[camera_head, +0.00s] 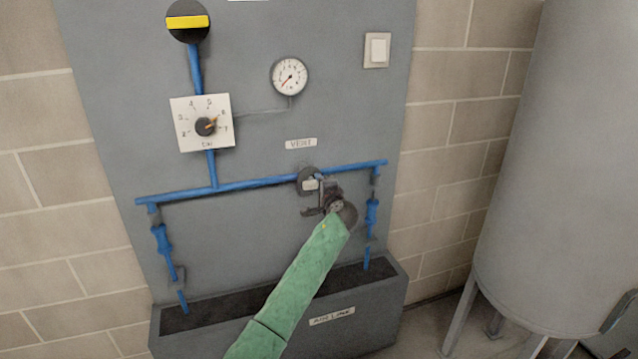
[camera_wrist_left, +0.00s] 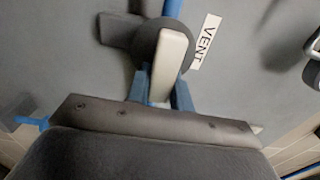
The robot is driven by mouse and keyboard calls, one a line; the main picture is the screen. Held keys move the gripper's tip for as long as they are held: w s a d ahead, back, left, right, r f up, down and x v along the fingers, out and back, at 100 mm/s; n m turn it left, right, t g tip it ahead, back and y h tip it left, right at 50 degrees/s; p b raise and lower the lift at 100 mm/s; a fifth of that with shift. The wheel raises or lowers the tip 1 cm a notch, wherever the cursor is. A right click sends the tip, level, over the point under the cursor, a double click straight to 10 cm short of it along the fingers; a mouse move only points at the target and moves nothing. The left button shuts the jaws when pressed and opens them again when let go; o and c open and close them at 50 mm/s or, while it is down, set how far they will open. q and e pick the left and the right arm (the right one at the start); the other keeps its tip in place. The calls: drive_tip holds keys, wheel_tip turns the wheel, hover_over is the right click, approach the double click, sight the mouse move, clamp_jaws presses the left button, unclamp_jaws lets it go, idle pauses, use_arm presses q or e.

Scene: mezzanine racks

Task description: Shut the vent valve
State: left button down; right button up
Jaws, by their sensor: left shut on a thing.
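The vent valve (camera_head: 305,174) is a dark round body on the blue horizontal pipe, below the VENT label (camera_head: 301,143). Its pale lever handle (camera_head: 311,184) is small and partly hidden by my gripper in the head view. In the left wrist view the pale handle (camera_wrist_left: 173,52) runs down from the dark valve disc towards my fingers, roughly along the pipe. The VENT label (camera_wrist_left: 206,42) is beside it there. My left gripper (camera_head: 319,193) is shut on the handle. My right gripper is not in view.
A yellow-handled valve (camera_head: 188,21), a dial plate (camera_head: 202,122), a gauge (camera_head: 290,76) and a switch (camera_head: 377,50) are on the grey panel. A dark trough (camera_head: 190,343) stands below. A large grey tank (camera_head: 560,180) stands at the right.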

use_arm(q)
drive_tip(key=shift+d, duration=0.1)
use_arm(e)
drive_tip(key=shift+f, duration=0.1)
use_arm(q)
drive_tip(key=c, duration=1.2)
unclamp_jaws()
drive_tip(key=shift+c, duration=0.2)
drive_tip(key=shift+s, duration=0.1)
drive_tip(key=shift+s+d+f, duration=0.1)
drive_tip(key=shift+s, duration=0.1)
drive_tip(key=b+v, duration=0.2)
drive_tip(key=v, duration=0.5)
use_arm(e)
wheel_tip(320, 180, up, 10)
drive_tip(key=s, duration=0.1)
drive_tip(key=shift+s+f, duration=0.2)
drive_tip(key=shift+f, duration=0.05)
